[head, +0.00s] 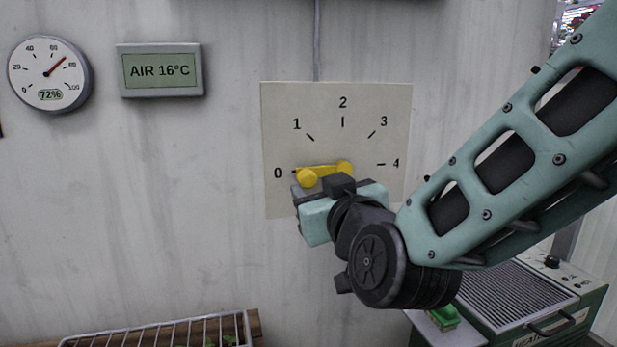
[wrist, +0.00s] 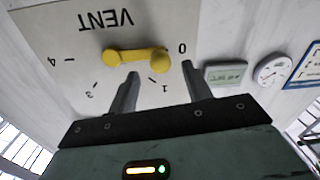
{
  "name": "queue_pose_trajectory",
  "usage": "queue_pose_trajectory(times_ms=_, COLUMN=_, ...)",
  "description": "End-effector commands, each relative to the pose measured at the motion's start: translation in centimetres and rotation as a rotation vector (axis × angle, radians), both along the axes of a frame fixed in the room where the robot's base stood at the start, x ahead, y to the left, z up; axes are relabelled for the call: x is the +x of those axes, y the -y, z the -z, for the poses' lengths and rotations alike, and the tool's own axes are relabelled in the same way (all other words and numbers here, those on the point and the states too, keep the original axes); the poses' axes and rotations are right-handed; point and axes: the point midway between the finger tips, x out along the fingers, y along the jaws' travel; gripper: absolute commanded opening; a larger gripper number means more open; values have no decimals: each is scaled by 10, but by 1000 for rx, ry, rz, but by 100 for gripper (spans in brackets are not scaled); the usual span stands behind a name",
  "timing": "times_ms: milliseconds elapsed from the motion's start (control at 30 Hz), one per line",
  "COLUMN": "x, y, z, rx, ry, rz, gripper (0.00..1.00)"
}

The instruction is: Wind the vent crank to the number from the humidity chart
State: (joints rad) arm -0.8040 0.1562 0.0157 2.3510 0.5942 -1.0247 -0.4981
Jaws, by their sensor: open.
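The yellow vent crank (head: 325,171) is on a pale dial plate (head: 283,115) marked 0 to 4. Its knob end points left at 0, and it also shows in the wrist view (wrist: 135,56), where the plate reads VENT upside down. My gripper (head: 318,188) is open just below the crank knob. In the wrist view its two fingers (wrist: 160,70) are spread either side of the knob, and I cannot tell whether they touch it. A round humidity gauge (head: 48,74) reads 72%. A blue-framed chart (wrist: 301,67) is at the right of the wrist view, its text unreadable.
A display (head: 161,70) on the wall reads AIR 16°C. A wire rack (head: 150,335) is at lower left.

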Motion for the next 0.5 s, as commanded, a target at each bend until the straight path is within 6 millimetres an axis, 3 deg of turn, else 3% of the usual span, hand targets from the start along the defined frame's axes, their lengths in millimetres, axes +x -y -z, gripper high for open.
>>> queue_pose_trajectory(times_ms=200, x=35, y=-11, z=0, rx=0, ry=-1, rz=2, gripper=49)
queue_pose_trajectory(times_ms=500, x=51, y=-17, z=0, rx=0, ry=0, rz=0, gripper=49)
